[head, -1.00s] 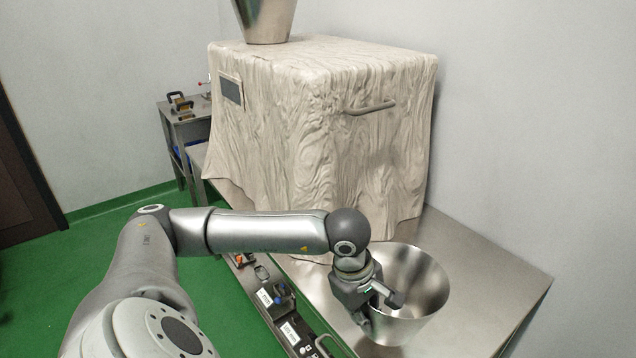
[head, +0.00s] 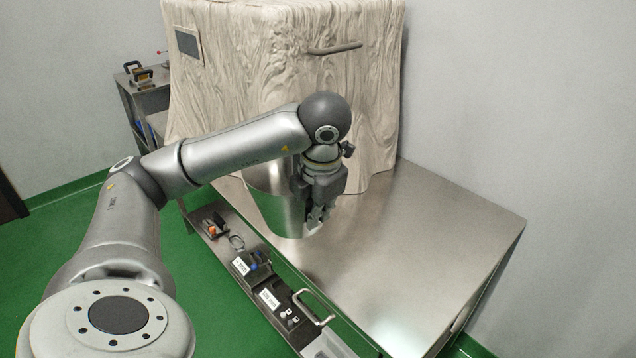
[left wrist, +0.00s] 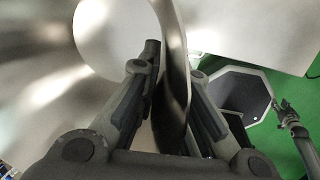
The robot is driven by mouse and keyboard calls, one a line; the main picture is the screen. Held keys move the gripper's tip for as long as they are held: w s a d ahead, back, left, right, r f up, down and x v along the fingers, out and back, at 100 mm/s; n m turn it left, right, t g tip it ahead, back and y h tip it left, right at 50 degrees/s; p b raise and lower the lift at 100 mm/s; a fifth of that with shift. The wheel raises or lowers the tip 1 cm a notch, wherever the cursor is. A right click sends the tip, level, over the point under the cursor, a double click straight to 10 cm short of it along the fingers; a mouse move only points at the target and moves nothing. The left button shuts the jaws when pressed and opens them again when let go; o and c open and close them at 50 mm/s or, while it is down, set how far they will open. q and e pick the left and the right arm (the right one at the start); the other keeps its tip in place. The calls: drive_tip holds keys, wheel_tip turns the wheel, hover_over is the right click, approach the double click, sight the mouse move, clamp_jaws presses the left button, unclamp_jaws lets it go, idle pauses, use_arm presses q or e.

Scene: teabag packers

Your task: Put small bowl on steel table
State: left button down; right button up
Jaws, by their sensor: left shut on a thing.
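The small bowl (head: 275,208) is a shiny metal vessel with tall flared walls. My left gripper (head: 318,218) is shut on its wall at the right side in the head view. In the left wrist view the fingers (left wrist: 172,90) pinch the bowl's wall (left wrist: 172,50) from both sides, and its inside (left wrist: 35,70) fills the left. The bowl is over the left edge of the steel table (head: 420,245), beside the covered machine. I cannot tell whether its base touches the table. My arm hides part of the bowl. My right gripper is not in view.
A large machine under a wrinkled beige cover (head: 372,110) stands at the back of the table. A control panel (head: 262,280) with labels and a handle runs along the table's front left edge. The table's middle and right are clear. A side cart (head: 145,90) stands at the back left.

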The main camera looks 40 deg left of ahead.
use_arm(q)
drive_tip(key=shift+w+d+f, duration=0.1)
drive_tip(key=shift+w+d, duration=0.2)
drive_tip(key=shift+d, duration=0.05)
drive_tip(key=w+d+f+p, duration=0.1)
drive_tip(key=w+d+f, duration=0.1)
drive_tip(key=d+f, duration=0.1)
drive_tip(key=w+d+f+p, duration=0.2)
drive_tip(key=w+d+f, duration=0.1)
drive_tip(key=f, duration=0.2)
drive_tip(key=w+d+f+p, duration=0.1)
drive_tip(key=w+d+f, duration=0.2)
drive_tip(key=d+f, duration=0.1)
drive_tip(key=shift+w+f, duration=0.25)
drive_tip(key=shift+f, duration=0.15)
drive_tip(key=c, duration=2.1)
unclamp_jaws()
drive_tip(key=shift+f, duration=0.15)
drive_tip(key=o, duration=0.5)
